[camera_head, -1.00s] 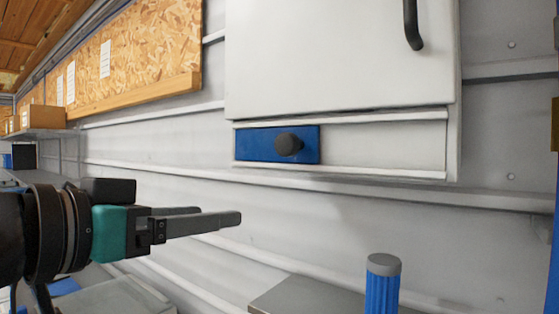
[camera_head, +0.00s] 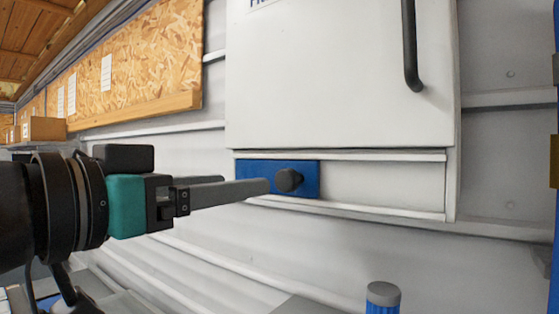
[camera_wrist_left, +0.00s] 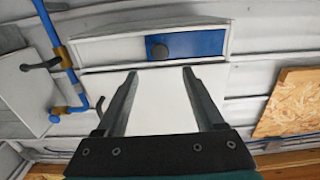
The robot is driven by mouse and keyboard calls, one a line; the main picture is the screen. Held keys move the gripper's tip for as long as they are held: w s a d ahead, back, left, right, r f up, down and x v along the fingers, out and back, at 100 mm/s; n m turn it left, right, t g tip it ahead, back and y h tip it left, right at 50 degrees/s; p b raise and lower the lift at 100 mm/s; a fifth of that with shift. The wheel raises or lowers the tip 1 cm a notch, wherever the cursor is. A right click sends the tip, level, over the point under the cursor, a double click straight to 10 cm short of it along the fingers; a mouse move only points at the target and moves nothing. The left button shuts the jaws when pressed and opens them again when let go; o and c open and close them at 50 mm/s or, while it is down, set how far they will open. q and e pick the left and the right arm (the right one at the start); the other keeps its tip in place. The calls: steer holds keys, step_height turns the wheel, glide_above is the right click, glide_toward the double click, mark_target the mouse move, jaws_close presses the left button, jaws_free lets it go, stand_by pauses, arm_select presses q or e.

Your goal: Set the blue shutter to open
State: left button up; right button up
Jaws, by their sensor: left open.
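The blue shutter (camera_head: 258,168) is a flat panel at the left end of a pale slot below the white cabinet door in the head view. A dark round knob (camera_head: 289,179) stands out from it. My left gripper (camera_head: 268,186) is open and empty, its fingers pointing right, and the tips overlap the shutter just left of the knob in the picture. In the left wrist view the shutter (camera_wrist_left: 205,42) and knob (camera_wrist_left: 159,51) lie beyond the open fingertips (camera_wrist_left: 159,72), with the knob centred between them. No contact with the knob is evident. My right gripper is not in view.
The white door (camera_head: 330,80) with a dark handle (camera_head: 411,45) is above the slot. The slot right of the shutter (camera_head: 385,188) is clear. A blue cylinder with a grey cap (camera_head: 383,295) stands below. Blue pipework (camera_wrist_left: 75,80) shows in the wrist view.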

mark_target(284, 179)
arm_select(q)
steer(key=p+x, duration=0.1)
steer(key=x, duration=0.9)
jaws_close()
stand_by(1.2)
